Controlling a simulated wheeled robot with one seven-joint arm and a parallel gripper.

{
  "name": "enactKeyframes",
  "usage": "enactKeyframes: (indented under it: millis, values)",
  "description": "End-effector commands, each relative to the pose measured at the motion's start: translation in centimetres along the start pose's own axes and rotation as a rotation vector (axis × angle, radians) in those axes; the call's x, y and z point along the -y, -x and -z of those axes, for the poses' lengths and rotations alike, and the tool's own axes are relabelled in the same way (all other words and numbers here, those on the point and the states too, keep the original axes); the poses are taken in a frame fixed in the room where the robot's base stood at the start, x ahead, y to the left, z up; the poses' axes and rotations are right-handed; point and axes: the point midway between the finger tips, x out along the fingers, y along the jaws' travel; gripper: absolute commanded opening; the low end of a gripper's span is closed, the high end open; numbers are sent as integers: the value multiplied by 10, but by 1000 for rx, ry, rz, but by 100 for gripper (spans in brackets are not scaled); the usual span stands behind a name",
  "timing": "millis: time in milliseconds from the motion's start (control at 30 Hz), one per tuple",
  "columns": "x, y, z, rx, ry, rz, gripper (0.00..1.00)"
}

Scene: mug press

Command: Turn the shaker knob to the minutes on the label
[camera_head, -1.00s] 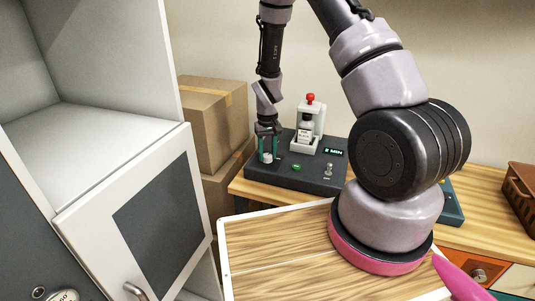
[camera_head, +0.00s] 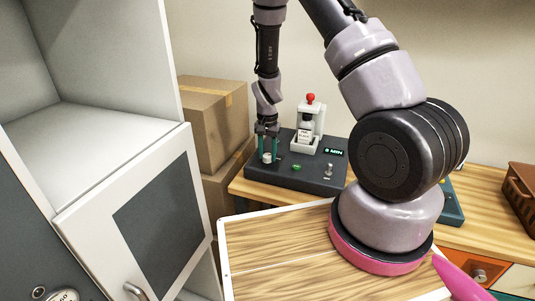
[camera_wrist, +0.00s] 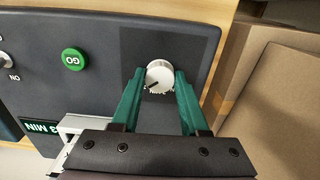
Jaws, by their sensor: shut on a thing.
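The shaker (camera_head: 300,178) is a dark grey unit on the wooden bench. Its pale round knob (camera_wrist: 159,75) is at the unit's left end in the head view, where it also shows (camera_head: 267,156). The knob's dark pointer mark faces down and left in the wrist view. My gripper (camera_wrist: 160,78) points down at the knob, its green fingers shut on either side of it. A small dark label (camera_head: 334,151) reads "MIN"; its number looks like 3 in the wrist view (camera_wrist: 40,128). Markings around the knob are mostly hidden or too small to read.
A green GO button (camera_wrist: 74,60) and a toggle switch (camera_head: 328,170) sit on the unit. Behind them a white holder (camera_head: 305,148) carries a bottle under a red knob (camera_head: 311,98). Cardboard boxes (camera_head: 215,115) stand left; an open white cabinet door (camera_head: 150,210) is nearer.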

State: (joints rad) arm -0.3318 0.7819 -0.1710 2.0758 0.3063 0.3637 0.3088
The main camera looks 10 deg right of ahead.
Motion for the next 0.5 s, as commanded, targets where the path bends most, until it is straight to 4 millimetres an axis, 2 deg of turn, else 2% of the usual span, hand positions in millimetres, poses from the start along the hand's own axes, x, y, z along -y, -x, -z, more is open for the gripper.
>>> enactKeyframes:
  millis: [467,500]
  values:
    - [0,0,0,0,-14,0,0]
    - [0,0,0,0,-13,0,59]
